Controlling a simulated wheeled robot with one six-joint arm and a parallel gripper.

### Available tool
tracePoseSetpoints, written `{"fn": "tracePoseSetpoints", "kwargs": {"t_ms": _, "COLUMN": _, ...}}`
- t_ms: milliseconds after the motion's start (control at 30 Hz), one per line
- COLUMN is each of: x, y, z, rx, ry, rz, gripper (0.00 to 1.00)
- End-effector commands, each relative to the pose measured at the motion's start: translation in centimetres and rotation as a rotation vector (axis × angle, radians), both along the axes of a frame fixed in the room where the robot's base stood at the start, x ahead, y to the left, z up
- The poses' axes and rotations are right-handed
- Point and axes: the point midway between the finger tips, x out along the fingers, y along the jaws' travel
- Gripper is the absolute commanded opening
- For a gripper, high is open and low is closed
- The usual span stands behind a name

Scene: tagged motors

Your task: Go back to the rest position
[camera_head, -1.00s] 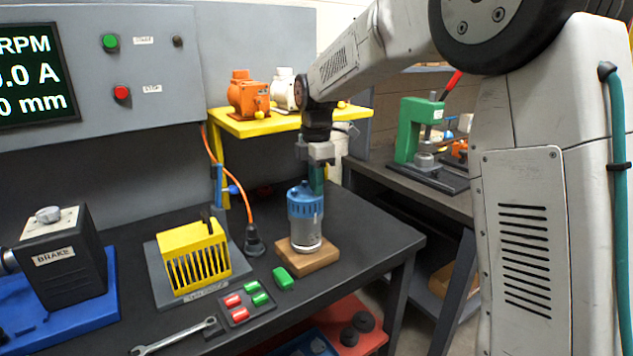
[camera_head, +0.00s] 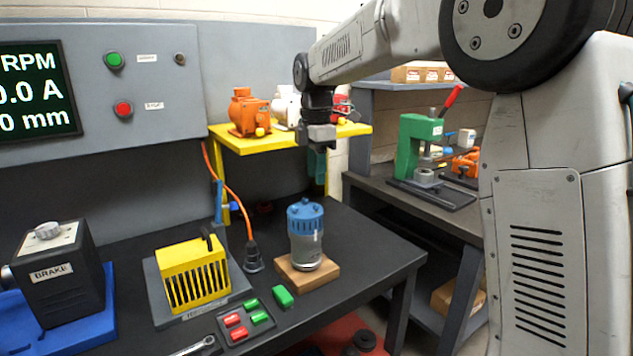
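My gripper (camera_head: 317,162) hangs pointing down above the dark bench, clear of everything below it. Its fingers are small and partly merged in this view, so I cannot tell whether they are open or shut. A motor (camera_head: 305,235) with a blue top and silver body stands upright on a wooden block (camera_head: 325,277) below my gripper. There is a visible gap between the motor's top and my fingers.
A yellow shelf (camera_head: 232,142) behind my gripper carries an orange motor (camera_head: 247,112) and a white one (camera_head: 287,106). On the bench are a yellow slotted box (camera_head: 195,272), a brake unit (camera_head: 60,270) and a tag tray (camera_head: 248,321). A green press (camera_head: 417,147) stands right.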

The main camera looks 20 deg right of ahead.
Motion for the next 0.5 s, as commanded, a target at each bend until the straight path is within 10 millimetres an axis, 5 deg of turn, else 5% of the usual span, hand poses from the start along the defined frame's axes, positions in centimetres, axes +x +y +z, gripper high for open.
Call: {"fn": "tracePoseSetpoints", "kwargs": {"t_ms": 500, "x": 0.00, "y": 0.02, "z": 0.12, "rx": 0.000, "ry": 0.000, "rz": -0.030, "gripper": 0.37}}
